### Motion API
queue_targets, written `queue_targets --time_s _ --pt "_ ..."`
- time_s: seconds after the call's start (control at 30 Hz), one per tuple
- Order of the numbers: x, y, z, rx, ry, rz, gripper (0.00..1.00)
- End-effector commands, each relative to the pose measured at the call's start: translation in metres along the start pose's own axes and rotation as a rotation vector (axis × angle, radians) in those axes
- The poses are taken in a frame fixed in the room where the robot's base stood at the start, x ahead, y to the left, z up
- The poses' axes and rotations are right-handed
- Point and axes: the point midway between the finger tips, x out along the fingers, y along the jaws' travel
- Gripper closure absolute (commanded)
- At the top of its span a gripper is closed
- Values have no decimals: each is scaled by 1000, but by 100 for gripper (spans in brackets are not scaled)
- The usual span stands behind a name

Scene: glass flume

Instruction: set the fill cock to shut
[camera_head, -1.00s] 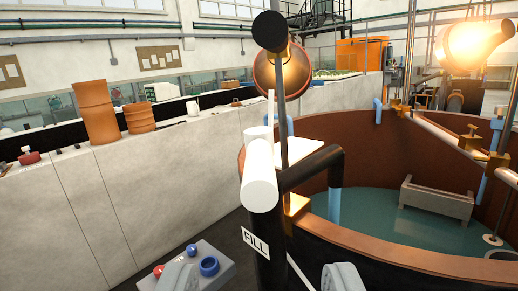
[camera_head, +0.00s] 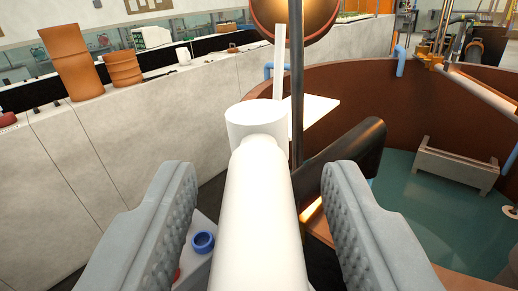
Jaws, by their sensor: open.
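The fill cock's white lever handle (camera_head: 255,225) points toward me, in the middle of the view. Its near end runs off the bottom edge, and its far end meets a white upright cylinder (camera_head: 256,115). A black pipe (camera_head: 345,155) shows behind it at right. The FILL label is not visible now. My gripper (camera_head: 261,185) is open, with one grey ridged finger on each side of the handle. A gap shows between the handle and each finger, and I cannot tell the depth between them.
A thin metal post (camera_head: 297,80) rises just behind the cock, with a copper-coloured round body (camera_head: 295,15) above. A brown round tank (camera_head: 360,100) with teal water is at right. A grey control box with a blue ring (camera_head: 203,241) sits low behind the left finger. A pale long counter (camera_head: 130,130) runs along the left.

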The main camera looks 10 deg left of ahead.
Motion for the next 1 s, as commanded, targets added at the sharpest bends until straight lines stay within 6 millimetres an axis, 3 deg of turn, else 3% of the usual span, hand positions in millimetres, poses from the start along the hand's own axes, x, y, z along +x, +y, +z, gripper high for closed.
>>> queue_targets --time_s 0.4,0.63,1.0 --pt "6 0 0 -1 0 0 56" --pt "6 0 0 -1 0 0 99" --pt "6 0 0 -2 0 -9 100"
